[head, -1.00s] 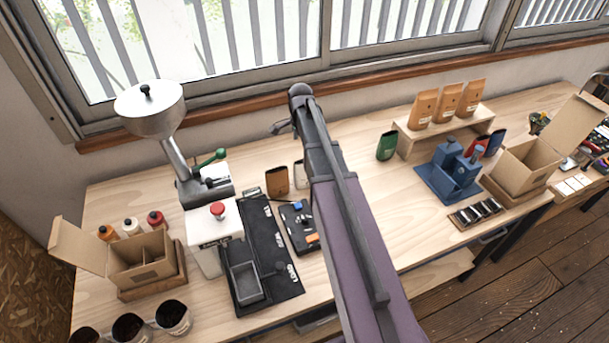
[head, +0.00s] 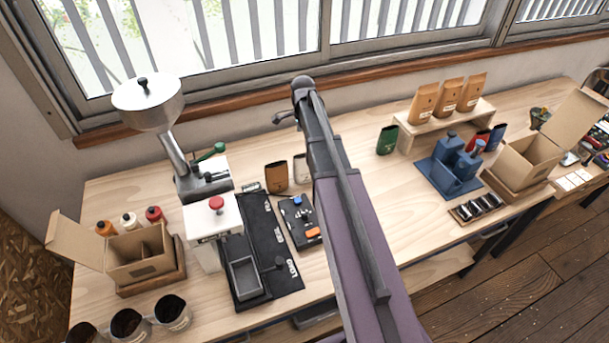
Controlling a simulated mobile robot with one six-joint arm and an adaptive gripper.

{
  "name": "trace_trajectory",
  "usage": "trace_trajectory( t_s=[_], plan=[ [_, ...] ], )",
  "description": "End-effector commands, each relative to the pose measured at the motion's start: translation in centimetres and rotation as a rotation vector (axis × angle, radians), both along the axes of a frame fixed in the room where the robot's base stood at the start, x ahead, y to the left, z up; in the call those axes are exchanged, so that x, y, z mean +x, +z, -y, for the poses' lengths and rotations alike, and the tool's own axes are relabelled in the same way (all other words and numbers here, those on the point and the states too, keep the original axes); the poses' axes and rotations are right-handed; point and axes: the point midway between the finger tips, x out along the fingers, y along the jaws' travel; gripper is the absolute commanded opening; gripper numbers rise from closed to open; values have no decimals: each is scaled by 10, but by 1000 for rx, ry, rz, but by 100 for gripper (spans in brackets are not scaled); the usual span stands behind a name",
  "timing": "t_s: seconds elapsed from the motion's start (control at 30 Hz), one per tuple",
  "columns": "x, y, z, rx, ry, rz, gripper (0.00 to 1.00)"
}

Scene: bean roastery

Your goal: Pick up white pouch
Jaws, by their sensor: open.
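The white pouch (head: 300,168) stands on the wooden table near the middle, just left of my arm. My arm covers its right side. A brown pouch (head: 276,177) stands close to its left. My arm reaches from the bottom of the head view up toward the window, with its far end above and beyond the pouch. No contact with the pouch shows.
A black mat (head: 285,277) and a dark tool tray (head: 300,222) lie in front of the pouches. A grinder (head: 218,215) stands left. A green pouch (head: 387,140), a wooden riser (head: 445,125) and a blue stand (head: 440,178) are right. Bare table lies between arm and stand.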

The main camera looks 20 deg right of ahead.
Motion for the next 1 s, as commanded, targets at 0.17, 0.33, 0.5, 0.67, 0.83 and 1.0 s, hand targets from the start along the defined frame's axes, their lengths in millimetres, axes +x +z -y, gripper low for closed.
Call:
trace_trajectory(
  t_s=[0.17,0.33,0.5,0.67,0.83,1.0],
  plan=[
    [0,-19,0,0,1,0,99],
    [0,-32,0,0,1,0,99],
    [0,-45,-1,0,1,0,99],
    [0,-57,-1,0,2,0,99],
    [0,-67,-1,0,2,0,99],
    [0,-70,-1,0,2,0,99]
  ],
)
